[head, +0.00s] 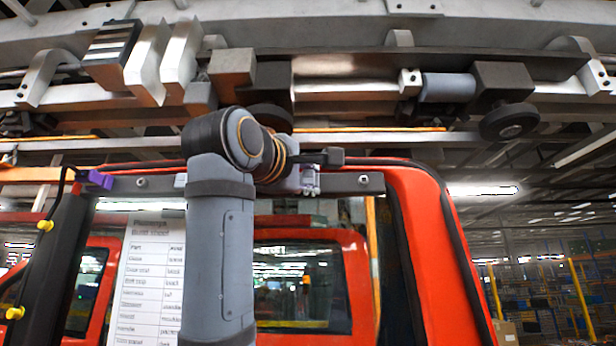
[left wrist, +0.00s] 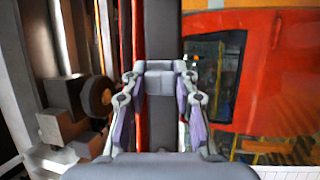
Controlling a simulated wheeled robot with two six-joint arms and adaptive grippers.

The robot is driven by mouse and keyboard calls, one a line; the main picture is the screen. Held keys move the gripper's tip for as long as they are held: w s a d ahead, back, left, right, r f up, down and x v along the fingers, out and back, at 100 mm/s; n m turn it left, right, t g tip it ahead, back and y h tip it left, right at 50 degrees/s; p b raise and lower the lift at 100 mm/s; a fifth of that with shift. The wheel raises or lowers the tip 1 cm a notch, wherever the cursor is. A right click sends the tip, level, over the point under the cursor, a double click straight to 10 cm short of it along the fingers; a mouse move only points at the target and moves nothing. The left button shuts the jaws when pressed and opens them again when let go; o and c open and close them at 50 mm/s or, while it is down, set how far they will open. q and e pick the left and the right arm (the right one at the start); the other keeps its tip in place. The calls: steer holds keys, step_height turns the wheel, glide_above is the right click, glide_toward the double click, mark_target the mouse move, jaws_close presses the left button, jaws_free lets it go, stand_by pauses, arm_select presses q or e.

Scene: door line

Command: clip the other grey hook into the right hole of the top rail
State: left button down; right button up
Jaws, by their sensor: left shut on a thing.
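My left gripper (head: 309,179) is up at the dark top rail (head: 338,184), just left of the rail's right hole (head: 363,180). In the left wrist view its purple-padded fingers (left wrist: 160,95) are shut on a grey piece (left wrist: 160,80), which appears to be the grey hook. The dark rail runs behind that piece. Whether the hook touches the rail cannot be told. The left hole (head: 141,182) shows near the rail's other end. My right gripper is out of view.
A red door frame (head: 420,220) stands right of the rail. A printed sheet (head: 150,285) hangs below the rail at the left. Overhead conveyor beams and rollers (head: 448,87) pass close above. A purple clip (head: 96,179) sits at the rail's left end.

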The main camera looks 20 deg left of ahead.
arm_select(q)
steer(key=shift+w+a+r, duration=0.1)
steer(key=shift+w+a, duration=0.05)
steer(key=shift+w, duration=0.1)
stand_by(0.3)
steer(key=shift+s+a+r, duration=0.1)
steer(key=shift+a+r, duration=0.05)
steer(key=shift+r, duration=0.35)
stand_by(2.6)
steer(key=c, duration=1.4)
jaws_free()
steer(key=o, duration=0.5)
steer(key=shift+w+f, duration=0.2)
steer(key=shift+w, duration=0.2)
steer(key=shift+c, duration=0.2)
steer(key=shift+w+f, duration=0.3)
steer(key=shift+w, duration=0.45)
steer(key=shift+s, duration=0.1)
